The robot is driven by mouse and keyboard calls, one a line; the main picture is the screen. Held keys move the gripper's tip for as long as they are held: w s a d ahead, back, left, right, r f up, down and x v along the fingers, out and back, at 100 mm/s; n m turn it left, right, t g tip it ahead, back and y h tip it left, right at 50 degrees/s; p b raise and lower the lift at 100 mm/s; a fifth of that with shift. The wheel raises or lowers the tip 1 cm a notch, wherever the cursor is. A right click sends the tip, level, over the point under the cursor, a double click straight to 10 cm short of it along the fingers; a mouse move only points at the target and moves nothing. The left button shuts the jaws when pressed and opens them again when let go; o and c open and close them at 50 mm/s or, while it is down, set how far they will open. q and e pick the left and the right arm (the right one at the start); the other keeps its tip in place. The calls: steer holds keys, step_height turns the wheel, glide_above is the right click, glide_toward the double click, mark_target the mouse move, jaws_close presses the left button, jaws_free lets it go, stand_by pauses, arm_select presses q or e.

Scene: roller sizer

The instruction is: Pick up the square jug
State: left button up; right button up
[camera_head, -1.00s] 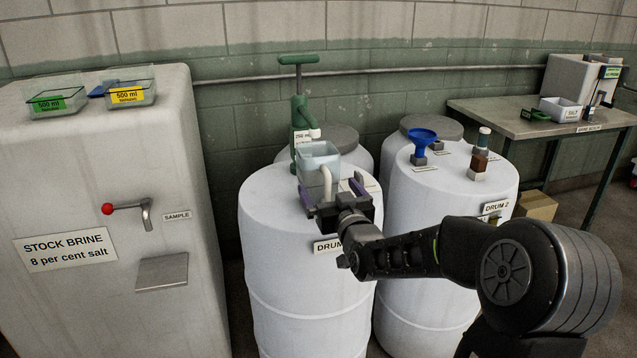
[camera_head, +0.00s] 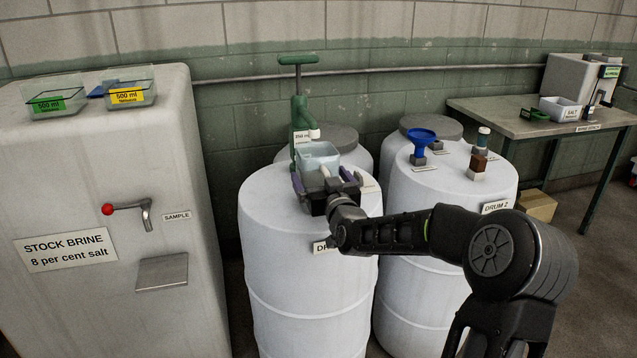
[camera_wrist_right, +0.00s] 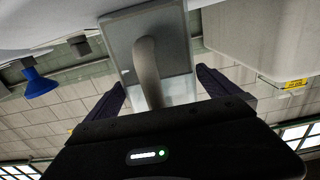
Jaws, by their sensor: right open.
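The square jug (camera_head: 318,152), clear with a pale handle, stands on the left white drum (camera_head: 300,260) under the green pump's spout. My right gripper (camera_head: 325,176) is in front of it at the handle side, with its jaws apart. In the right wrist view the pale handle (camera_wrist_right: 148,70) lies between the two purple fingers, and the jug body (camera_wrist_right: 120,35) is just beyond. The fingers appear clear of the handle on both sides. The gripper hides part of the handle in the head view. My left gripper is not in view.
The green hand pump (camera_head: 299,115) rises right behind the jug. A second drum (camera_head: 430,200) at the right carries a blue funnel (camera_head: 421,140) and a small brown bottle (camera_head: 480,160). The stock brine tank (camera_head: 100,180) stands at the left, with two clear containers on top.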

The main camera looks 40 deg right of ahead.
steer(key=shift+c, duration=0.6)
steer(key=c, duration=1.8)
steer(key=shift+r, duration=0.15)
steer(key=shift+c, duration=0.2)
steer(key=shift+r, duration=0.2)
